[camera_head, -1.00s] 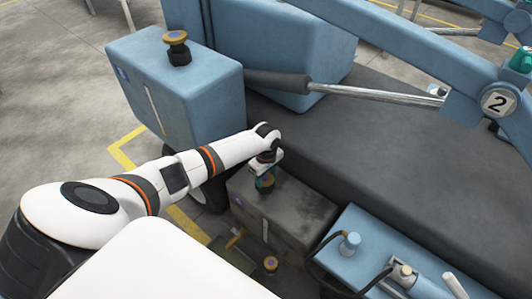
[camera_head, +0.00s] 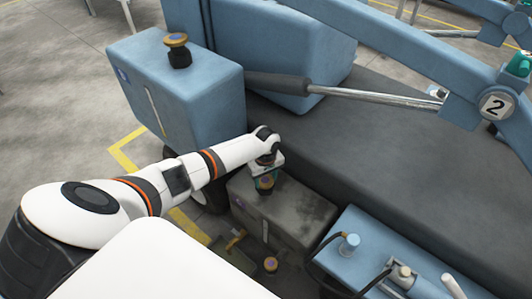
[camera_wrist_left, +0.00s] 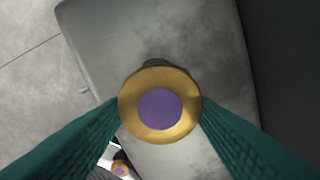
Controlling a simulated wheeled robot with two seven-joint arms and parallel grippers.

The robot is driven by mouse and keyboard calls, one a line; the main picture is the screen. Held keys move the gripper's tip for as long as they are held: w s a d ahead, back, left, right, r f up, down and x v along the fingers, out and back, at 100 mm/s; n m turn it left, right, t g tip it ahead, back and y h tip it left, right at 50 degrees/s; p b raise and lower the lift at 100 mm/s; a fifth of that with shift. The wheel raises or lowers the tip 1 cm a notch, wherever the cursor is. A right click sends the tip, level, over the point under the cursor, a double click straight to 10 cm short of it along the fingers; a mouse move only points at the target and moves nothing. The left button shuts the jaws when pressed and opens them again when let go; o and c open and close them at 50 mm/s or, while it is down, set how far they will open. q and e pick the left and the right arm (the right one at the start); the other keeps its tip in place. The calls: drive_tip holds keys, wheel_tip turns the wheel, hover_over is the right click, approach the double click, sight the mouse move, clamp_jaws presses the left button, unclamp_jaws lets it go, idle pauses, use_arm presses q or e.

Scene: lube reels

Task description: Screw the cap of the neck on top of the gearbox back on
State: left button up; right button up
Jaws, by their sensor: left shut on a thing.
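The gearbox (camera_head: 300,215) is a worn grey box at the lower middle of the head view, and its top also shows in the left wrist view (camera_wrist_left: 195,35). The cap (camera_wrist_left: 160,108), yellow with a purple centre, sits between the green fingers of my left gripper (camera_wrist_left: 160,112), which is shut on it. A bit of the dark neck (camera_wrist_left: 155,62) shows behind the cap. In the head view my left gripper (camera_head: 265,181) is over the gearbox top with the cap at the neck. The thread is hidden, so I cannot tell how far the cap is seated. My right gripper is not in view.
A blue tank (camera_head: 180,90) with another yellow cap (camera_head: 176,38) stands at the upper left. Another yellow and purple cap (camera_head: 270,264) is low in front of the gearbox. A blue unit with hoses (camera_head: 375,260) is at the right. A dark deck (camera_head: 370,150) lies behind.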

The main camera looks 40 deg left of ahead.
use_arm(q)
drive_tip(key=shift+m, duration=1)
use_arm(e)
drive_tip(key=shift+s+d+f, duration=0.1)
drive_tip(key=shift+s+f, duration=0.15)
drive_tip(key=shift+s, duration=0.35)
use_arm(q)
drive_tip(key=m, duration=0.2)
drive_tip(key=shift+a+m+p, duration=0.1)
drive_tip(key=shift+m+p, duration=0.2)
drive_tip(key=shift+p, duration=0.05)
drive_tip(key=shift+m, duration=1.3)
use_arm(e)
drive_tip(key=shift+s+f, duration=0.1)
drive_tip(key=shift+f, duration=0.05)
use_arm(q)
drive_tip(key=shift+s, duration=0.1)
drive_tip(key=shift+a+f+m, duration=0.1)
drive_tip(key=shift+a+m, duration=0.05)
drive_tip(key=shift+m, duration=2.45)
